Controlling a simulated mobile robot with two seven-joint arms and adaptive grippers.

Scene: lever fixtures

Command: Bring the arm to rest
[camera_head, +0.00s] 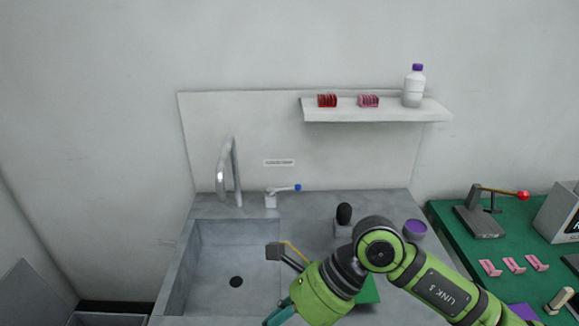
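A lever fixture (478,221) with a dark grey base and post stands on the green worktop at the right. Its thin brownish arm (500,191) reaches right from the post, nearly level, and ends in a red knob (524,196). A second lever, with a blue knob (298,187), sits beside the tap at the back of the sink and points right. My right arm comes in from the lower right, across the counter. Teal parts of my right gripper (278,314) show at the bottom edge; its fingertips are cut off. My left gripper is out of view.
A sink basin (205,268) lies left of my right arm. A black-topped object (344,215) and a purple bowl (415,228) stand close behind the arm. Pink pieces (514,265) lie on the green worktop (455,238). A shelf (375,112) holds a bottle (414,86).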

